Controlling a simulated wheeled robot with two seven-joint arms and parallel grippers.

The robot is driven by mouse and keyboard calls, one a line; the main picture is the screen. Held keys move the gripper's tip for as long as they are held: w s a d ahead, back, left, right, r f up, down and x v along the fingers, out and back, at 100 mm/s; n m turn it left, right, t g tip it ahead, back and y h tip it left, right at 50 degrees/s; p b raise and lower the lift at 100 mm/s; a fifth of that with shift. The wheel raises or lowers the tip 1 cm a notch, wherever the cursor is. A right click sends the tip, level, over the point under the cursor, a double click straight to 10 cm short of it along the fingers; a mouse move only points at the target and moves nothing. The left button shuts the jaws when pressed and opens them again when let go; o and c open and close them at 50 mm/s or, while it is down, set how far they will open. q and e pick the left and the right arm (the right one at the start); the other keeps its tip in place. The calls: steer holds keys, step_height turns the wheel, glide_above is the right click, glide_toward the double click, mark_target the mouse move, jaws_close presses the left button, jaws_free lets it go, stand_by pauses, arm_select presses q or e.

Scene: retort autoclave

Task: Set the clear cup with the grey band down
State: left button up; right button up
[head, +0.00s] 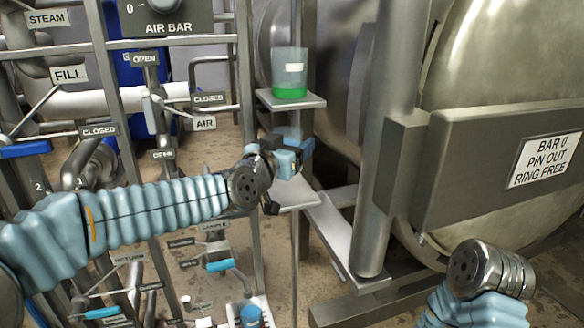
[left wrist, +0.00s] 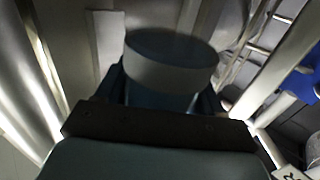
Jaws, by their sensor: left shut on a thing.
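The clear cup with the grey band (left wrist: 172,72) is between the fingers of my left gripper in the left wrist view, its pale grey band facing the camera. My left gripper (head: 291,160) is shut on it. In the head view the gripper hides most of the cup, just above a small lower shelf (head: 298,196). I cannot tell whether the cup touches this shelf. My right arm shows at the lower right of the head view, but its gripper is out of view.
A clear cup with green liquid (head: 289,75) stands on a small upper shelf (head: 290,101) above my left gripper. A rack of pipes and labelled valves (head: 110,130) fills the left. The big steel autoclave (head: 490,60) stands close on the right, with a thick post before it.

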arm_select(q)
step_height(320, 180, down, 4)
steer(key=shift+f+b, duration=0.1)
steer(key=shift+b, duration=0.35)
steer(key=shift+w+d+f, duration=0.1)
steer(key=shift+w+f, duration=0.25)
steer(key=shift+f, duration=0.05)
steer(key=shift+f, duration=0.2)
steer(key=o, duration=1.2)
steer(key=shift+r, duration=0.1)
